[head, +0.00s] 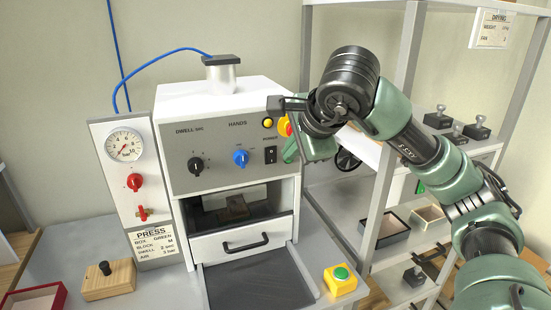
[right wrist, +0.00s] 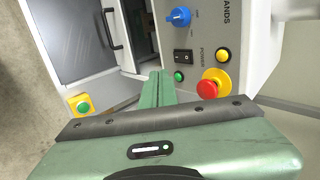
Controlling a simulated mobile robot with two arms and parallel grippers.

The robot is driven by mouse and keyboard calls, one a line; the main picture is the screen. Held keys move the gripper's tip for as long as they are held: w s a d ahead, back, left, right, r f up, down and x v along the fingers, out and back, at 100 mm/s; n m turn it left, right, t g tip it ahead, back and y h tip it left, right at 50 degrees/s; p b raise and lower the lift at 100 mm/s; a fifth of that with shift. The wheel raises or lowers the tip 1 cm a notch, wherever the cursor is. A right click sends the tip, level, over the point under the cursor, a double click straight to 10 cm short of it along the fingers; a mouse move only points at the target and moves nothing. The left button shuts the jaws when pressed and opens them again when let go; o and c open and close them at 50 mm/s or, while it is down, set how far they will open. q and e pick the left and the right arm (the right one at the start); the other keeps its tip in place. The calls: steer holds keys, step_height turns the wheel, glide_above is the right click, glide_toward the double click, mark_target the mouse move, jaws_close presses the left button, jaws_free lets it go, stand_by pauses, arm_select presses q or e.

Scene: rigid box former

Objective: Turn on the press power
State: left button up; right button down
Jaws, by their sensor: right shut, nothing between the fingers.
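The press (head: 227,135) stands on the bench with a grey control panel. Its black power switch (head: 270,154) sits at the panel's right side, under the POWER label; it also shows in the right wrist view (right wrist: 182,57). My right gripper (head: 290,155) is at the right edge of the panel, just right of the switch. In the right wrist view its green fingers (right wrist: 157,78) are shut and empty, with their tips close to the switch. I cannot tell whether they touch the panel. My left gripper is not in view.
A red mushroom button (right wrist: 208,88), a green button (right wrist: 179,76) and a yellow lamp (right wrist: 222,55) crowd the switch. A blue knob (head: 240,158) and a black dwell knob (head: 196,166) sit left. A yellow box with a green button (head: 340,280) stands in front. Shelving (head: 405,215) is at right.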

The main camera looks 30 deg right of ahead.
mark_target(271, 156)
steer(key=shift+s+d+r, duration=0.1)
steer(key=shift+d+r, duration=0.05)
steer(key=shift+d, duration=0.25)
steer(key=p+x, duration=0.1)
steer(key=x, duration=0.3)
steer(key=w+r+p+x, duration=0.1)
steer(key=p+x, duration=0.1)
steer(key=x, duration=0.2)
steer(key=w+p+x, duration=0.1)
steer(key=p+x, duration=0.1)
steer(key=x, duration=0.3)
steer(key=shift+d+r, duration=0.35)
steer(key=shift+d, duration=0.05)
steer(key=shift+s, duration=0.1)
